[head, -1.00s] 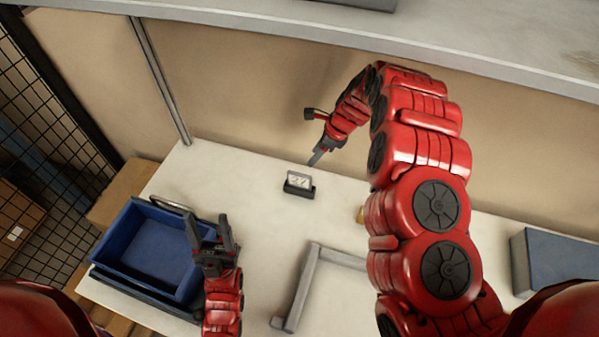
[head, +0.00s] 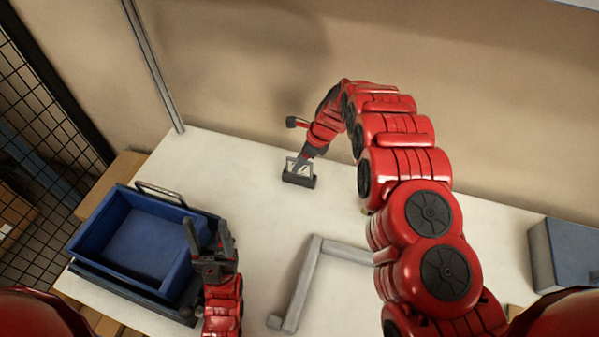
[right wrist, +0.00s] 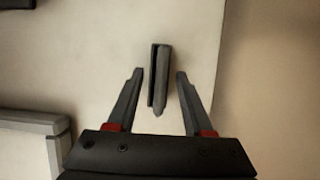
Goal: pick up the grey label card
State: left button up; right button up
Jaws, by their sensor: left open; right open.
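The grey label card (head: 297,167) stands upright in a small dark holder (head: 299,181) on the white table. In the right wrist view the card (right wrist: 162,85) is seen edge-on from above in its holder (right wrist: 153,76), between and just beyond the fingertips. My right gripper (head: 298,166) is open at the card and partly covers it in the head view; its two fingers (right wrist: 159,75) show apart in the right wrist view, with no clear contact. My left gripper (head: 207,225) is open and empty beside the blue bin.
A blue bin (head: 128,192) stands on a dark base at the left of the table. A grey angled bracket or frame (head: 302,280) lies at the front middle. A blue-grey box (head: 575,255) stands at the right. The wall runs close behind the card.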

jog(key=b+x, duration=0.1)
jog(key=x, duration=0.3)
jog(key=shift+w+f, duration=0.1)
jog(key=shift+f, duration=0.15)
grip_shut()
